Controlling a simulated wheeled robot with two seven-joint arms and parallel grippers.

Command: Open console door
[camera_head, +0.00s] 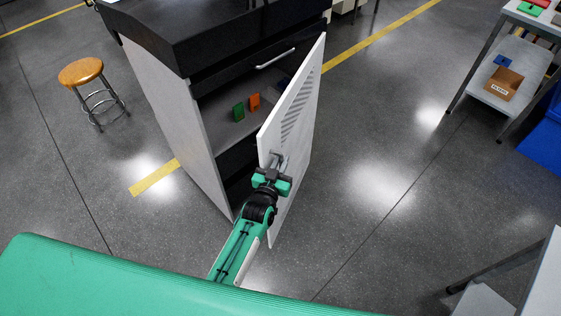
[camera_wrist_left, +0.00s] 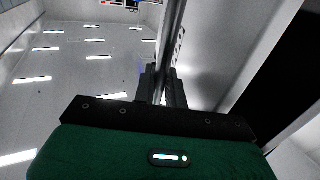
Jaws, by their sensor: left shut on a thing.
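The console (camera_head: 175,110) stands in the middle of the head view, a white cabinet with a black top. Its white louvered door (camera_head: 299,105) is swung open to the right, showing the dark interior. My left gripper (camera_head: 276,161) is shut on the door's handle (camera_head: 278,156) near the door's free edge. In the left wrist view, the gripper fingers (camera_wrist_left: 162,85) close around a bar, with the door's edge running up beyond them. The exact contact is dark there. My right gripper is not in view.
A green block (camera_head: 239,111) and an orange block (camera_head: 254,101) sit on the shelf inside. A wooden-topped stool (camera_head: 81,72) stands at left. A metal table (camera_head: 499,80) with a cardboard box stands at right. The floor right of the door is clear.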

